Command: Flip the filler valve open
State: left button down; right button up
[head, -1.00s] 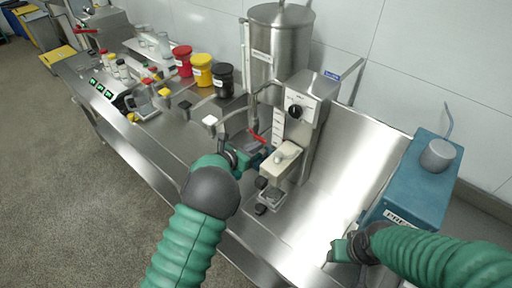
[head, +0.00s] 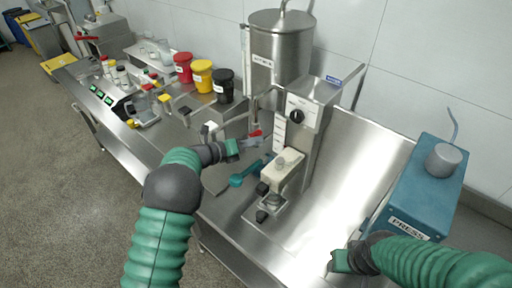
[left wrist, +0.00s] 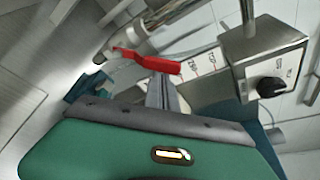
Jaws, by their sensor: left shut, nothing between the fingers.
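The filler valve's red handle (head: 255,133) sits on the spout pipe below the steel hopper (head: 280,55). In the left wrist view the red handle (left wrist: 152,62) lies nearly across the picture, just beyond my fingers. My left gripper (head: 238,147) is shut and empty, close to the left and below the handle. It also shows in the left wrist view (left wrist: 163,90), its tips close to the handle; I cannot tell whether they touch it. My right gripper (head: 336,262) is low at the right, away from the valve; its jaw opening is unclear.
A teal scoop (head: 240,180) lies on the steel bench below my left gripper. The filler column with a dial (head: 297,116) stands right of the valve. Red, yellow and black tubs (head: 223,85) stand behind left. A blue press (head: 418,190) is at the right.

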pick_arm(q)
jog(key=n, duration=0.1)
jog(key=w+a+r+n+h+b, duration=0.1)
jog(key=n, duration=0.1)
jog(key=shift+a+r+h, duration=0.15)
jog(key=shift+a+h, duration=0.15)
jog(key=a+n+b, duration=0.1)
jog(key=w+a+r+n+h+b, duration=0.1)
jog(key=n+b, duration=0.1)
jog(key=shift+w+r, duration=0.2)
jog(key=shift+r, duration=0.15)
dwell(0.3)
